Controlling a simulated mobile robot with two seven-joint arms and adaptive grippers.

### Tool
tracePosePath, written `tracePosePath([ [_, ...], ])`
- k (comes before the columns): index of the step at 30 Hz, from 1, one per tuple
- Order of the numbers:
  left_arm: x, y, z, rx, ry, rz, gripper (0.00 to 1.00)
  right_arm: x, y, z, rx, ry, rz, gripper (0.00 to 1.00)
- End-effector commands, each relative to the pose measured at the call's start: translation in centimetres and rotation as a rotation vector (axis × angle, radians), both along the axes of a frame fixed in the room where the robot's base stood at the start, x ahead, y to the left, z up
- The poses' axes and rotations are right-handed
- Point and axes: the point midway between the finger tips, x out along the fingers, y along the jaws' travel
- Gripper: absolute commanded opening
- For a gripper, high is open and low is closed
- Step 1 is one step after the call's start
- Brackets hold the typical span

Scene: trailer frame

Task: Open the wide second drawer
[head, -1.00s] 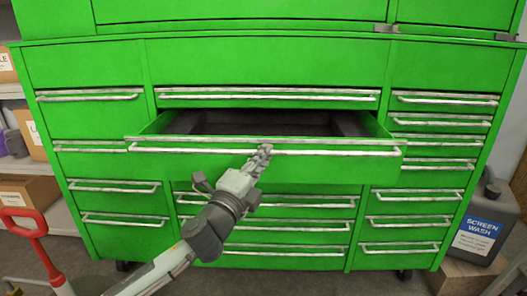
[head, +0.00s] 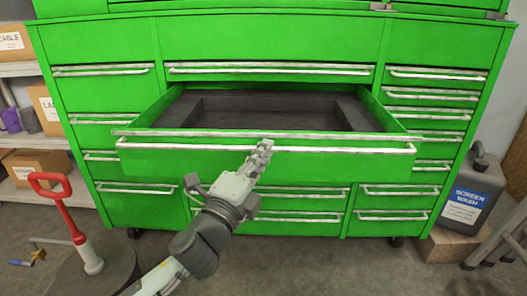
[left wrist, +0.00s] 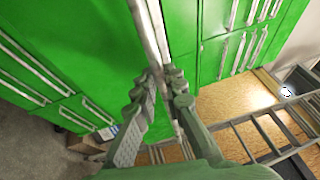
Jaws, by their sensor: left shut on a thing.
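The wide second drawer (head: 240,166) of the green tool cabinet (head: 130,40) stands well out from the cabinet front. Its dark, empty-looking inside shows behind the front edge. Its long silver handle (head: 340,149) runs across the drawer front. My left gripper (head: 264,146) is shut on this handle near its middle. In the left wrist view the fingers (left wrist: 166,82) close around the handle bar (left wrist: 150,28), which runs up and away between them. My right gripper is in neither view.
A screen wash canister (head: 473,190) stands on a wooden block at the right, beside a grey ladder (head: 497,238). A red-handled tool (head: 72,215) stands at the left, near shelves with cardboard boxes (head: 38,165). Grey floor (head: 320,265) is free in front.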

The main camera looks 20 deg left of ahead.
Motion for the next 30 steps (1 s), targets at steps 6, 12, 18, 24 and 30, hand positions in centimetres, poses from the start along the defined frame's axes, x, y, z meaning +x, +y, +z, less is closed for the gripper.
tracePosePath([
  [6, 0.0, 0.0, 0.0, 0.000, 0.000, 0.000, 0.14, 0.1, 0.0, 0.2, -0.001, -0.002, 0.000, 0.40],
  [12, 0.0, 0.0, 0.0, 0.000, 0.000, 0.000, 0.32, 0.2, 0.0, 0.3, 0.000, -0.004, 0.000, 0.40],
  [18, 0.0, 0.0, 0.0, 0.000, 0.000, 0.000, 0.32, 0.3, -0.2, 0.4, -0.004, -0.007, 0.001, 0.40],
  [24, -1.2, 0.1, -0.4, -0.001, 0.003, -0.001, 0.32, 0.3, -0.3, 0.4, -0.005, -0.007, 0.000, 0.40],
  [30, -4.8, 0.5, -1.1, -0.002, 0.006, 0.000, 0.32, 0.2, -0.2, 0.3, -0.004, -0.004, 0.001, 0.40],
])
